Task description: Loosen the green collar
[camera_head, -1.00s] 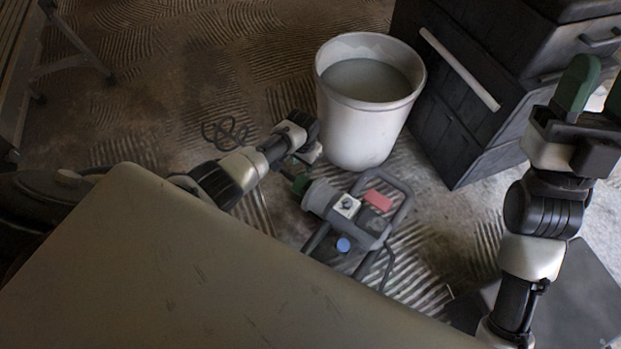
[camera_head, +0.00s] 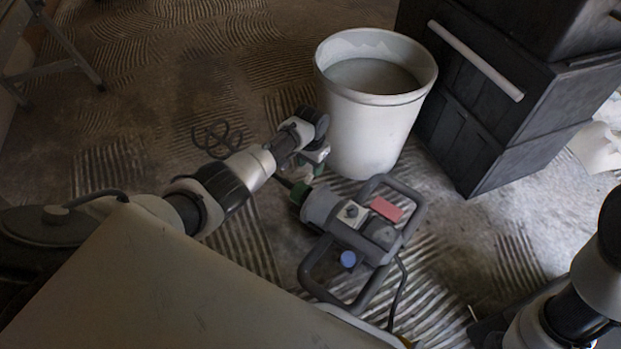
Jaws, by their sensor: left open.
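The green collar (camera_head: 299,192) sits at the left end of the grey power tool (camera_head: 350,226), which lies on the floor with its looped handles spread. My left gripper (camera_head: 312,170) is just above and slightly right of the collar, beside the white bucket. Its green-tipped fingers are open and look empty. They are small in this view, and I cannot tell whether they touch the collar. Part of my right arm (camera_head: 585,290) shows at the lower right edge; its gripper is out of the picture.
The white bucket (camera_head: 365,135), holding pale material, stands close behind the tool. Black stacked cases (camera_head: 500,95) stand at the right back. A dark cable (camera_head: 217,140) lies coiled left of my left gripper.

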